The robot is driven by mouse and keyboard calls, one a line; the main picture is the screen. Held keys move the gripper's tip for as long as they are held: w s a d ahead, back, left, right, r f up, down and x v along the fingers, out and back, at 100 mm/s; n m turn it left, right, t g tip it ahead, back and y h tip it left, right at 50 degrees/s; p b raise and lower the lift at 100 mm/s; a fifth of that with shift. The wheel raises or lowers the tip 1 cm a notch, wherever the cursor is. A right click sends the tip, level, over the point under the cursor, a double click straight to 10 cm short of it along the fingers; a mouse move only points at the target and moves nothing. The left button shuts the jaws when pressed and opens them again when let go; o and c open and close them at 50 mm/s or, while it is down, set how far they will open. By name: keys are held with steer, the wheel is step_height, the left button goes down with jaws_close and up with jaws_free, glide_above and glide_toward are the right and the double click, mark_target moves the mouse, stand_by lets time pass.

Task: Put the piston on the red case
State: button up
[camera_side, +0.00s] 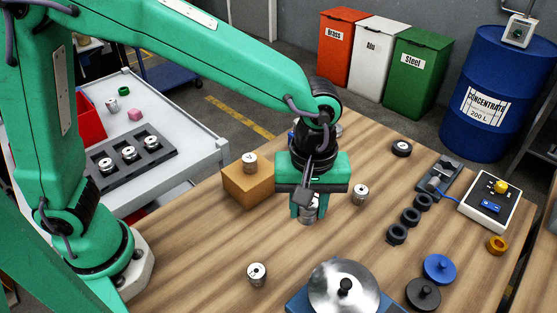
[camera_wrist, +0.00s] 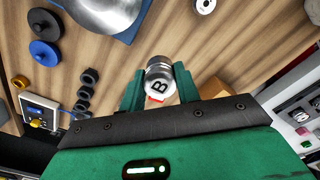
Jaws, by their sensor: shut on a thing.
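My gripper (camera_side: 307,207) is over the wooden table and shut on a silver piston (camera_side: 308,214). In the wrist view this piston (camera_wrist: 160,80) sits between the green fingers, and its pale end shows a black "B". I cannot tell whether its base touches the table. A small red-orange patch shows beside the piston in the wrist view; I cannot tell what it belongs to. A red case (camera_side: 92,120) stands on the grey cart at the left, partly hidden behind my arm.
A brown box (camera_side: 246,187) with a piston (camera_side: 250,162) on top stands left of my gripper. Loose pistons stand right (camera_side: 360,194) and in front (camera_side: 257,273). A dark tray (camera_side: 118,178) holds several more. A metal disc (camera_side: 335,275) sits at the front; black rings and a control box (camera_side: 490,203) are right.

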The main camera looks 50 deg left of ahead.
steer(key=w+a+f, duration=0.2)
steer(key=w, duration=0.2)
steer(key=w+a+f, duration=0.2)
steer(key=w, duration=0.2)
steer(key=w+a+f, duration=0.2)
steer(key=w+a, duration=0.1)
steer(key=w, duration=0.1)
stand_by(0.4)
steer(key=shift+f, duration=0.15)
steer(key=shift+f, duration=1.9)
steer(key=shift+f, duration=0.15)
steer(key=o, duration=1)
